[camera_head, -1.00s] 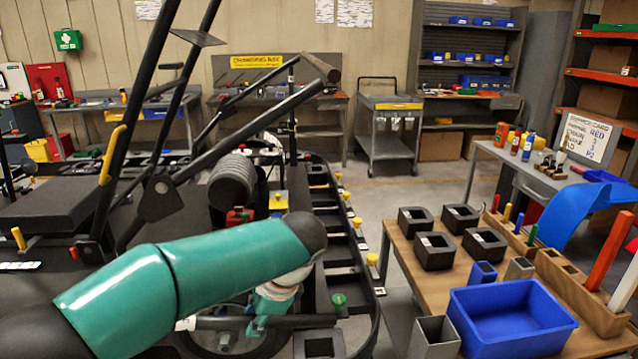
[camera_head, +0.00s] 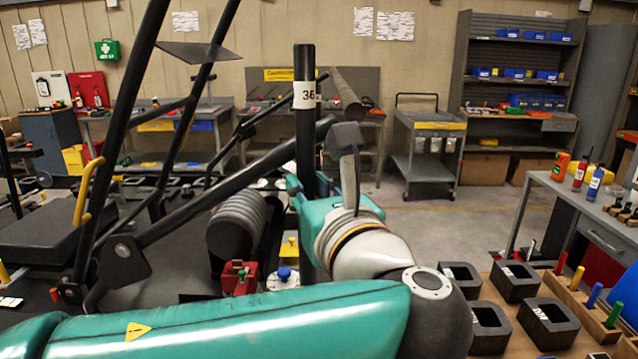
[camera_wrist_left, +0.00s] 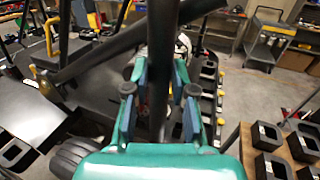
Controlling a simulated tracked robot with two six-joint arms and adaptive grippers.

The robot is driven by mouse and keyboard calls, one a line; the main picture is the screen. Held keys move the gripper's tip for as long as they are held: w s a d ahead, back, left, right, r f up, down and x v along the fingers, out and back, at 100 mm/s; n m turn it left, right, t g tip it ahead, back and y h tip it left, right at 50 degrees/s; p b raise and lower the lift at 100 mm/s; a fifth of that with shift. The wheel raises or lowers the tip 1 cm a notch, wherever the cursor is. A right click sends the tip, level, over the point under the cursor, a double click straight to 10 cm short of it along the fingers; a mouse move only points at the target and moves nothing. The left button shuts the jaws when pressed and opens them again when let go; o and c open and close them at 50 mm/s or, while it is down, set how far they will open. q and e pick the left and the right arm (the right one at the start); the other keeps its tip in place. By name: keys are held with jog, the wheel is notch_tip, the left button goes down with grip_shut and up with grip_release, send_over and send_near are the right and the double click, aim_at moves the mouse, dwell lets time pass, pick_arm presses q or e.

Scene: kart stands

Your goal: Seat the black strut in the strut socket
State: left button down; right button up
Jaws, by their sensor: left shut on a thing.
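The black strut (camera_head: 305,140), with a white label marked 36 near its top, stands about upright in the head view. My left gripper (camera_head: 304,205) is shut on it below the label. In the left wrist view the strut (camera_wrist_left: 161,70) runs between the two fingers of the left gripper (camera_wrist_left: 160,103). The strut's lower end is hidden behind my left arm in the head view. I cannot make out the strut socket for certain. My right gripper is not in view.
A kart frame with slanted black bars (camera_head: 215,190) and a ribbed grey cylinder (camera_head: 238,222) is close on the left. A wooden table at right carries black square blocks (camera_head: 548,318) and a rack of coloured pegs (camera_head: 590,318). Open floor (camera_head: 480,215) lies beyond.

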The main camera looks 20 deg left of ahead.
pick_arm(q)
jog(key=shift+d+r, duration=0.1)
jog(key=shift+r+p, duration=0.2)
jog(key=shift+p, duration=0.35)
jog(key=shift+f+b, duration=0.8)
jog(key=shift+f, duration=0.1)
jog(key=b, duration=0.3)
send_over(312, 276)
jog(key=shift+s+d+f, duration=0.1)
jog(key=shift+s+f, duration=0.05)
jog(key=shift+f, duration=0.95)
jog(key=shift+s+d+f, duration=0.1)
jog(key=shift+s+f, duration=0.05)
jog(key=shift+f, duration=0.9)
jog(key=shift+p, duration=0.8)
jog(key=shift+f+b, duration=2.95)
jog(key=shift+f, duration=1.3)
jog(key=c, duration=0.9)
grip_release()
